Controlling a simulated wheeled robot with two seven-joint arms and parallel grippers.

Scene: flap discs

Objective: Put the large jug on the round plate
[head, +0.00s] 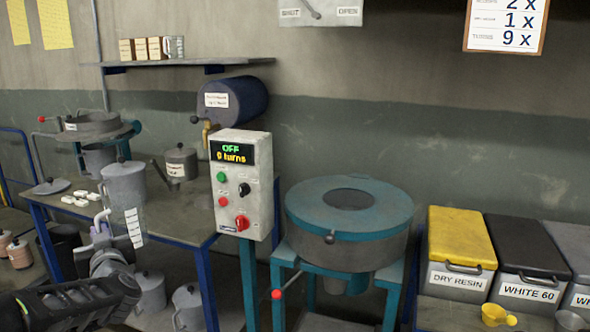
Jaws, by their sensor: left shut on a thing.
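My left gripper (104,238) is shut on the pale handle of a tall grey jug (124,186) in the head view. The jug has a lid with a small knob and a white scale strip low on its side. It looks upright, in front of the table's left part; its lower edge is hard to make out against the grey tabletop. A flat grey round disc (52,187) with a small knob lies on the table, left of the jug. I cannot tell whether this is the round plate. My right gripper is not in view.
A grey lidded can (181,163) and white blocks (82,199) stand on the table (180,226). A control box (241,185) and a teal-topped round machine (349,212) stand to the right. Lidded jugs (188,306) stand below the table. Resin bins (460,252) are far right.

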